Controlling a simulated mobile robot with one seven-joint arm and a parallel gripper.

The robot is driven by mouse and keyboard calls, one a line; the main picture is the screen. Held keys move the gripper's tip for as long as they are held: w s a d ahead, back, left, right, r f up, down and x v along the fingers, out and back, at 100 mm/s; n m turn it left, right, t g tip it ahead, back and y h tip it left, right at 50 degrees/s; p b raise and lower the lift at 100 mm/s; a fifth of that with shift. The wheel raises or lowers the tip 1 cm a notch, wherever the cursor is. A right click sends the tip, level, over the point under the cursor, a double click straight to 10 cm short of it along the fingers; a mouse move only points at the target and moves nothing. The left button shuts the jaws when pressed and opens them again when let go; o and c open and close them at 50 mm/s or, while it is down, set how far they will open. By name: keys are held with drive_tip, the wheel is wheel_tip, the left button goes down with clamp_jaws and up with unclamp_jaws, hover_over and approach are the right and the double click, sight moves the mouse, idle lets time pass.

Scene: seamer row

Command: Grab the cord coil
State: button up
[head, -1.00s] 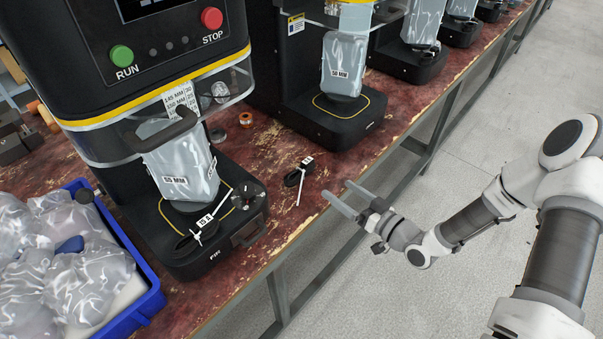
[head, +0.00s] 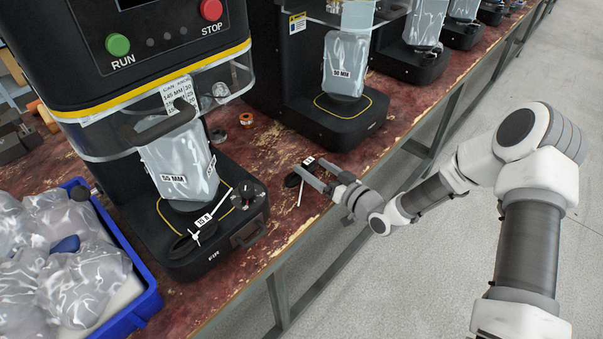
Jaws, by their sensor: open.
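A small black cord coil (head: 291,181) with a white tag and a thin white strip lies on the worn red-brown bench, right of the nearest seamer. My gripper (head: 308,165) is open and empty. Its two fingers point left and reach over the coil, hiding part of it. I cannot tell whether they touch it or how high above it they are. A similar black tagged item with a white tie (head: 197,232) lies on the front of the nearest seamer's base.
The nearest seamer (head: 160,60) stands left of my gripper, with a second seamer (head: 335,118) behind. A blue crate (head: 140,312) of clear bags sits at the lower left. An orange-rimmed spool (head: 246,119) stands between the seamers. The bench's front edge runs beneath my wrist.

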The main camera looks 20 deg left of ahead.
drive_tip(key=c, duration=1.5)
